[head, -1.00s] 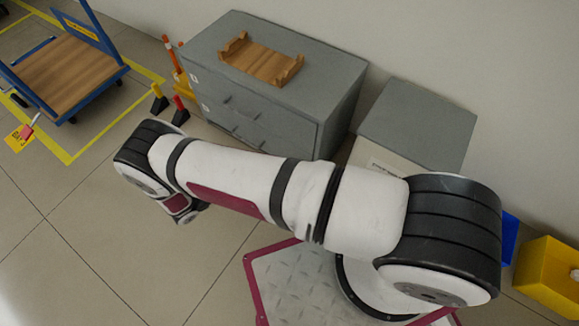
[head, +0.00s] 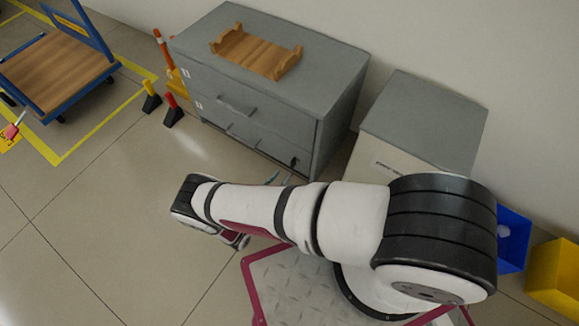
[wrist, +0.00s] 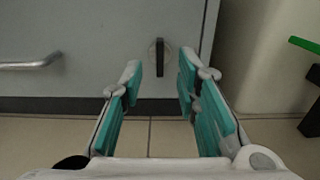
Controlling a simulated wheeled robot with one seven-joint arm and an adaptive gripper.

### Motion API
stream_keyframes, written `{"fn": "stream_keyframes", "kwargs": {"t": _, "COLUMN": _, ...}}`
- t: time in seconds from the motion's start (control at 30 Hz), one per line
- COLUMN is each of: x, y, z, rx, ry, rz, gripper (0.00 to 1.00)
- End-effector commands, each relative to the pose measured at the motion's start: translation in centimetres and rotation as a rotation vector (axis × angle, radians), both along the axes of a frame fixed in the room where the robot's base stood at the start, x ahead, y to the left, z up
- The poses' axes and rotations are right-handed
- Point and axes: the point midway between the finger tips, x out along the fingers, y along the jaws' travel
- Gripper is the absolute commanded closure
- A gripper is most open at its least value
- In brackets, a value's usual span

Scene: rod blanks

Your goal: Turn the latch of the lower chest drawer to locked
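The grey chest (head: 300,90) stands against the wall with two drawers facing me. Its lower drawer (head: 225,122) looks closed, and its front also shows in the wrist view (wrist: 90,80). The latch (wrist: 160,58) is a dark bar on a pale round plate, hanging upright near the drawer's right edge. In the head view the latch (head: 294,162) is a small dark mark at the lower right of the front. My gripper (wrist: 160,70) is open and empty, with teal pads either side of the latch in the picture. I cannot tell whether they touch it; they seem short of it.
The drawer's bar handle (wrist: 32,63) is left of the latch. A pale cabinet (head: 420,120) stands right of the chest. A wooden cradle (head: 257,52) lies on top of the chest. Orange-red and yellow posts (head: 172,110) stand at its left. The floor in front is clear.

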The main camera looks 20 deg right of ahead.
Motion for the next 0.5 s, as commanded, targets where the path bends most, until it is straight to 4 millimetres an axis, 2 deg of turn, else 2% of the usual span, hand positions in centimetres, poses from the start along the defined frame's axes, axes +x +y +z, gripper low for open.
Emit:
{"fn": "stream_keyframes", "kwargs": {"t": 0.03, "x": 0.6, "y": -0.9, "z": -0.1, "rx": -0.001, "ry": 0.001, "rz": -0.003, "gripper": 0.71}}
{"fn": "stream_keyframes", "kwargs": {"t": 0.2, "x": 2.3, "y": -3.3, "z": -0.1, "rx": 0.0, "ry": 0.0, "rz": -0.003, "gripper": 0.71}}
{"fn": "stream_keyframes", "kwargs": {"t": 0.5, "x": 3.8, "y": -5.2, "z": 0.0, "rx": 0.0, "ry": 0.0, "rz": 0.0, "gripper": 0.71}}
